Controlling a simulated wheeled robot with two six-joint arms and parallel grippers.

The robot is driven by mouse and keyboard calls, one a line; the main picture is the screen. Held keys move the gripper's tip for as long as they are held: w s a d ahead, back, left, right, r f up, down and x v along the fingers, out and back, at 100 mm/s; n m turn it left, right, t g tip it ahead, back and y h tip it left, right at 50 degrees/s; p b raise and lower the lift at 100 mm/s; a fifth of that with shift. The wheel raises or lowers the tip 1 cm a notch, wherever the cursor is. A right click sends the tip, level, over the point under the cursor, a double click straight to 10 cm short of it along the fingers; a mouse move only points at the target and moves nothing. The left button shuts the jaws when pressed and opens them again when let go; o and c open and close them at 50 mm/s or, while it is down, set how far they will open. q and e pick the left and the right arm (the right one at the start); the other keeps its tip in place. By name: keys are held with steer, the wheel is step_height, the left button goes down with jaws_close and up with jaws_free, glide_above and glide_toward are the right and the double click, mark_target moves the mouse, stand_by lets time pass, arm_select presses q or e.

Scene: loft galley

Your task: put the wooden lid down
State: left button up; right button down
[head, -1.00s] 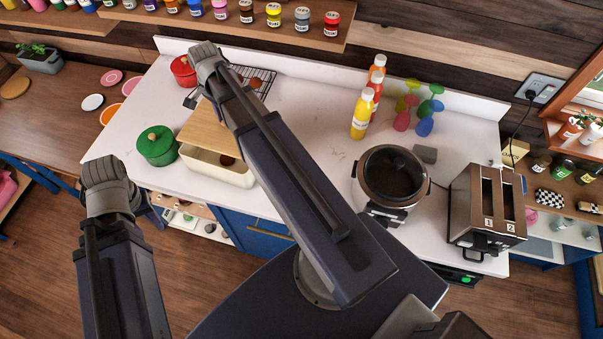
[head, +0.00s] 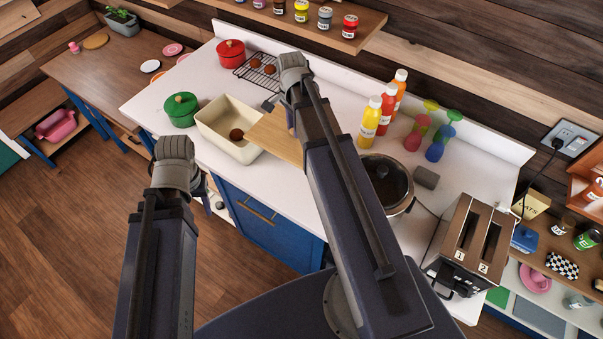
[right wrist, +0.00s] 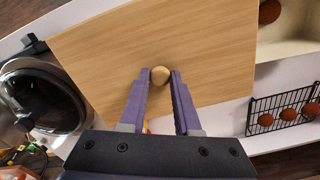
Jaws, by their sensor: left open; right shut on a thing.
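The flat wooden lid (head: 273,138) is just right of the cream box (head: 205,127) in the head view, its left edge overlapping the box's right end in the picture. My right gripper (right wrist: 160,77) is shut on the lid's round knob (right wrist: 160,75), one purple finger on each side, as the right wrist view (right wrist: 215,45) of the lid shows. The gap between lid and counter cannot be judged. The box is largely uncovered, with a brown round thing (head: 236,134) inside.
A pot with a glass cover (head: 385,180) stands right of the lid, with bottles (head: 370,122) behind. A wire rack (head: 262,70) with brown round things, a red pot (head: 230,52) and a green pot (head: 181,108) stand around the box. White counter (head: 165,85) is bare at left.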

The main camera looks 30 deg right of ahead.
steer(key=shift+w+a+f, duration=0.1)
steer(key=shift+w+f, duration=0.1)
steer(key=shift+f, duration=0.05)
steer(key=shift+f+b, duration=0.35)
steer(key=shift+b, duration=0.15)
step_height(320, 180, down, 17)
steer(key=b, duration=1.7)
steer(key=shift+f, duration=0.1)
steer(key=c, duration=0.6)
jaws_free()
